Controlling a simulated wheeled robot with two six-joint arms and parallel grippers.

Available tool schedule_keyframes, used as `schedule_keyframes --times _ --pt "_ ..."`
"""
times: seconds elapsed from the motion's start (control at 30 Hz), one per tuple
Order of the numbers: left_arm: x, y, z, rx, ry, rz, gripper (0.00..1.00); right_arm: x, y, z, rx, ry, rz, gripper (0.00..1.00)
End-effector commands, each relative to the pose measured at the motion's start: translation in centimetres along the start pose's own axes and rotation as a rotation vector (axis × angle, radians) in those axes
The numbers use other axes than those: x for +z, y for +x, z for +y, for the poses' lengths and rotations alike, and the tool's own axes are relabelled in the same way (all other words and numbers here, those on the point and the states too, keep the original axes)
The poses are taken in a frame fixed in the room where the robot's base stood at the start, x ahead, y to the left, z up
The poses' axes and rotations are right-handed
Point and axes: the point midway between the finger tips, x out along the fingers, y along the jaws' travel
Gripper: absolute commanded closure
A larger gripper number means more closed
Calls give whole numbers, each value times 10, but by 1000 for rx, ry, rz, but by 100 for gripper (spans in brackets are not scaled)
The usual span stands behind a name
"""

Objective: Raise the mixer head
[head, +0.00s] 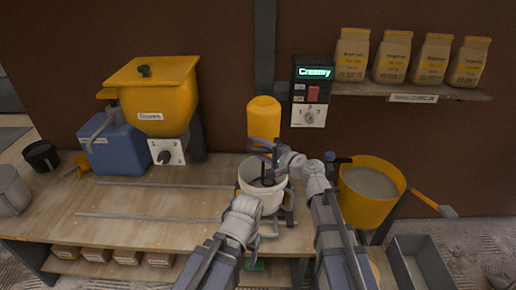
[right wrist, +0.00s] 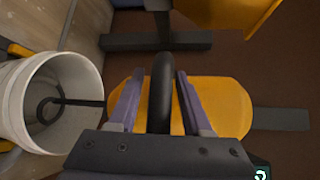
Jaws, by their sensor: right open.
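The mixer head (head: 263,117) is yellow and stands upright behind the white bucket (head: 251,192). It also shows as a yellow body behind my fingers in the right wrist view (right wrist: 225,105). A thick black bar, which looks like its handle (right wrist: 163,85), runs between the fingers of my right gripper (head: 262,150). That gripper is open around the bar, with a gap on each side. A dark stirrer with a ring end (right wrist: 48,110) reaches into the bucket. My left arm is at the lower middle of the head view; its fingertips cannot be made out.
A yellow tub of grey material (head: 360,208) stands right. A yellow hopper (head: 165,95) and blue container (head: 120,150) stand left. The wooden bench (head: 120,215) has rails and clear space; bags line the shelf (head: 400,93).

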Motion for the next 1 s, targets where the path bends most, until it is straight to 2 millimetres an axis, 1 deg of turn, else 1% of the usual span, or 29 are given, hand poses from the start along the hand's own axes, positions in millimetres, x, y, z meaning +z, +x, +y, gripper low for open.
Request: schedule_keyframes --times 0.03,0.07,0.4,1.0 --pt "0 0 0 0 0 0 26 0 0 0 0 0 0 58" --pt "0 0 0 0 0 0 26 0 0 0 0 0 0 61" --pt "0 0 0 0 0 0 26 0 0 1 3 -4 -1 99" --pt "0 1 0 0 0 0 26 2 -2 3 6 -6 -5 100"
